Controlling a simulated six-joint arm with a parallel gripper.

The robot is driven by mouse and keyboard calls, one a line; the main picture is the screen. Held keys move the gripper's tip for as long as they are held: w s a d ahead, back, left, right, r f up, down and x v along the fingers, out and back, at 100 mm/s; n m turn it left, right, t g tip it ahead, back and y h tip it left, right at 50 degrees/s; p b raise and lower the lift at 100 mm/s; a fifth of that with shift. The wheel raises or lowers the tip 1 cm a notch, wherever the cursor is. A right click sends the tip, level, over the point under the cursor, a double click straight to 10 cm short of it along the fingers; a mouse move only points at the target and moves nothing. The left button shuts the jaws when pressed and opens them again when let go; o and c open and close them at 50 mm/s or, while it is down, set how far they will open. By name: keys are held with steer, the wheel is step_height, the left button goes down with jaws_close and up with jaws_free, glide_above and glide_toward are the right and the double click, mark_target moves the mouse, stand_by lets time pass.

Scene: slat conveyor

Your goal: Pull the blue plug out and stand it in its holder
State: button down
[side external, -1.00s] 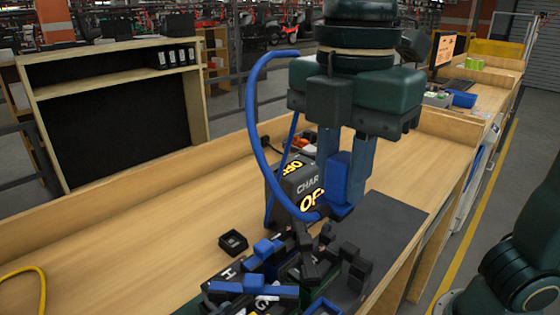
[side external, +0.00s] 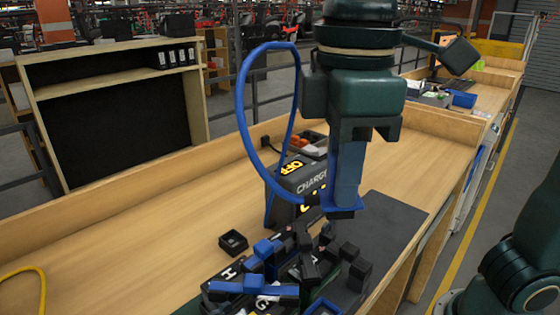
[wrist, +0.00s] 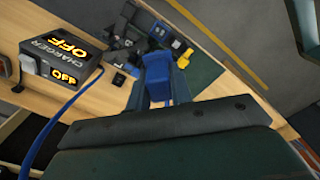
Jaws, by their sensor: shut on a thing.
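My gripper (side external: 344,200) is shut on the blue plug (side external: 332,206), above the bench and in front of the charger (side external: 290,188). The fingers hide much of the plug in the side view; its blue face (wrist: 157,82) shows between them in the wrist view. A blue cable (side external: 240,110) loops from the plug up and left, then down beside the charger. The charger reads OFF in lit letters. A blue-rimmed square piece (side external: 322,306), partly cut off at the bottom edge, may be the holder; I cannot tell for sure.
Black and blue blocks (side external: 262,270) crowd a lettered board below my gripper. A small black open box (side external: 233,242) stands left of them. A dark mat (side external: 385,225) lies to the right. A yellow cable (side external: 30,272) lies at the far left.

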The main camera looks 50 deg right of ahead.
steer(key=m, duration=0.4)
steer(key=shift+m, duration=0.3)
steer(key=m, duration=0.4)
steer(key=shift+m, duration=0.4)
steer(key=shift+w, duration=0.1)
steer(key=w+d, duration=0.3)
steer(key=w, duration=2.1)
steer(key=shift+w, duration=0.4)
stand_by(0.3)
steer(key=shift+f, duration=0.2)
stand_by(0.4)
steer(key=shift+f, duration=10.4)
